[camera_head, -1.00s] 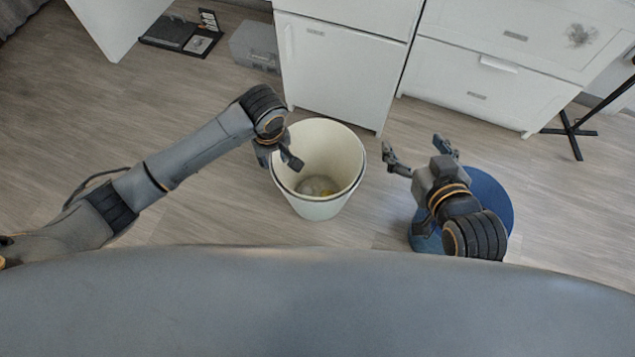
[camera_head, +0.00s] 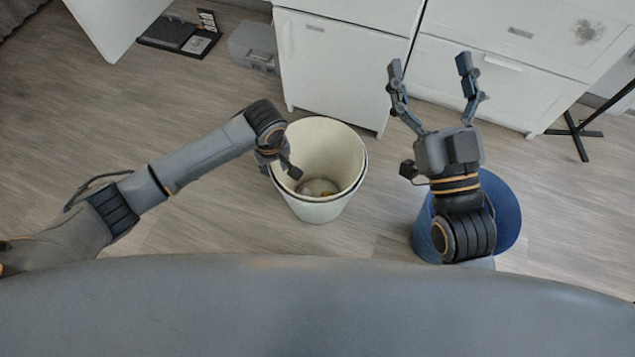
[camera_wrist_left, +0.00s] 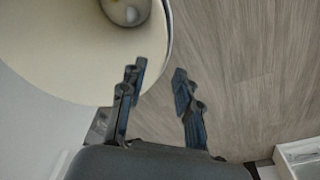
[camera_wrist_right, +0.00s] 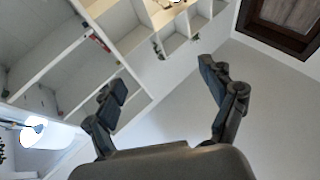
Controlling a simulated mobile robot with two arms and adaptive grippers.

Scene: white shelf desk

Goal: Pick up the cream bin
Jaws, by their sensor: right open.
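The cream bin (camera_head: 328,150) stands upright on the floor in the middle of the head view. Some small pale and yellowish items lie at its bottom. My left gripper (camera_head: 281,172) is at the bin's left rim, with one finger over the inside. In the left wrist view, the fingers (camera_wrist_left: 160,76) are partly apart, one over the bin (camera_wrist_left: 75,60) and one over the floor outside, with a visible gap. My right gripper (camera_head: 429,64) is wide open and empty, to the right of the bin; its spread fingers (camera_wrist_right: 163,75) also show in the right wrist view.
A blue bin (camera_head: 505,215) stands at the right, partly hidden by my right arm. White drawer units (camera_head: 345,65) stand behind the cream bin. A grey box (camera_head: 254,46) and dark flat items (camera_head: 178,37) lie at the back left. The left floor is clear.

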